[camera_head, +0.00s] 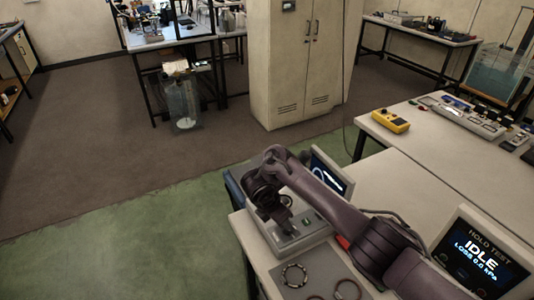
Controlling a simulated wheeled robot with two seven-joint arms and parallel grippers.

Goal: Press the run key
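A grey bench device (300,243) stands at the near left end of the table, partly hidden by my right arm. A small green key (307,221) shows on its top; I cannot read any label on it. My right gripper (286,226) points down over the device, just left of the green key. Its fingers are small and dark, and I cannot tell whether they are open or touching the device. A tilted display (480,258) at lower right reads "HOLD TEST, IDLE, LOSS 0.0 kPa". My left gripper is not in view.
Rings, one of them beaded-looking (294,275), lie on a grey mat (325,268) at the table's front. A second screen (330,172) stands behind my arm. A yellow meter (390,121) lies on the farther table. A cabinet (295,60) stands behind; green floor is clear at left.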

